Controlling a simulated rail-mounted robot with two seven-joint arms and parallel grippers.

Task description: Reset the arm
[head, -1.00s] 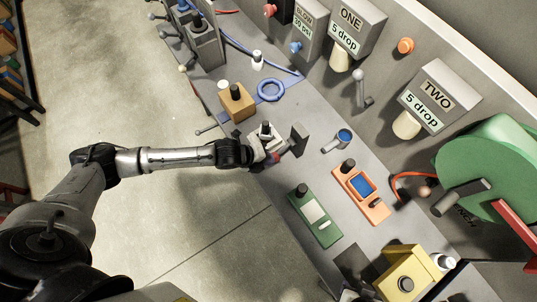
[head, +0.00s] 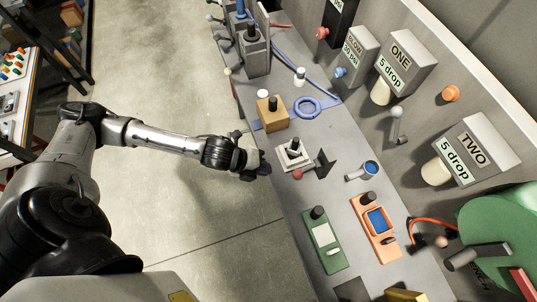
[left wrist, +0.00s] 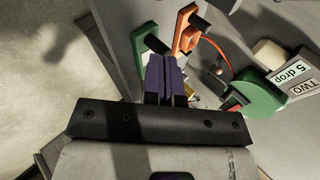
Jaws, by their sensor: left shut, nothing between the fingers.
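My left gripper (head: 262,168) is at the end of the arm that comes in from the left in the head view. It hangs beside the near edge of the grey bench, left of a small pale block fixture (head: 292,153) with a black top and a red knob. It is apart from the fixture. In the left wrist view its dark fingers (left wrist: 164,80) are together with nothing between them. My right gripper does not show.
The bench (head: 332,184) carries a tan block (head: 271,115), a blue ring (head: 307,108), a green device (head: 323,240) and an orange device (head: 375,226). Dispensers labelled ONE (head: 407,62) and TWO (head: 470,150) stand behind. Open floor (head: 160,70) lies left of the bench.

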